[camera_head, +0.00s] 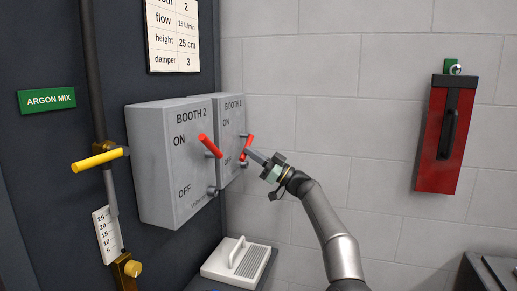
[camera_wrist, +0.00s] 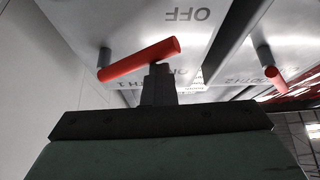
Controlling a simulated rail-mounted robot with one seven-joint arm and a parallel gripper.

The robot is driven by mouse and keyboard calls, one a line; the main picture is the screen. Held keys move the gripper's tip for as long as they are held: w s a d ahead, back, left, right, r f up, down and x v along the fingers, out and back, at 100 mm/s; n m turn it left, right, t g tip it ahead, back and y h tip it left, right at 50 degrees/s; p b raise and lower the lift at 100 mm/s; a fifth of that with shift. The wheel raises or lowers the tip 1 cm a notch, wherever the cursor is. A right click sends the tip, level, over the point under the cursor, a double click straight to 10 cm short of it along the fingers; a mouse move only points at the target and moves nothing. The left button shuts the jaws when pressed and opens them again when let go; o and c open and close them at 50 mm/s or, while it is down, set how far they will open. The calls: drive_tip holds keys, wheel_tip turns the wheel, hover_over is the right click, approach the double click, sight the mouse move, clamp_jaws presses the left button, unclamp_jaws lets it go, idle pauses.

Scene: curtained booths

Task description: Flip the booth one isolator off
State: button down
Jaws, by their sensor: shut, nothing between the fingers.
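The booth one isolator is the farther grey box (camera_head: 231,112). Its red lever (camera_head: 246,149) shows large in the wrist view (camera_wrist: 140,59), where the picture is upside down. The lever lies between the ON and OFF marks, its free end tilted slightly toward OFF. My gripper (camera_head: 252,154) is shut and empty. In the wrist view its fingertips (camera_wrist: 158,70) are at the lever's free end, on the ON side, touching or very close; I cannot tell which. The fingers partly hide the ON mark.
The nearer booth 2 box (camera_head: 160,170) has its own red lever (camera_head: 210,145) pointing toward ON. A yellow handle (camera_head: 100,159) stands at the left. A white box with a handle (camera_head: 236,262) sits below. A red wall unit (camera_head: 447,135) hangs at right; bare wall lies between.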

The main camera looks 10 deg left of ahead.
drive_tip(key=shift+w+a+f+p, duration=0.1)
drive_tip(key=shift+w+f+p, duration=0.1)
drive_tip(key=shift+f+p, duration=0.2)
drive_tip(key=shift+f, duration=0.25)
drive_tip(key=shift+b, duration=0.45)
drive_tip(key=d+b, duration=0.7)
drive_tip(key=d, duration=0.2)
drive_tip(key=shift+s+d+f, duration=0.2)
drive_tip(key=shift+s+d, duration=0.05)
drive_tip(key=shift+d, duration=0.1)
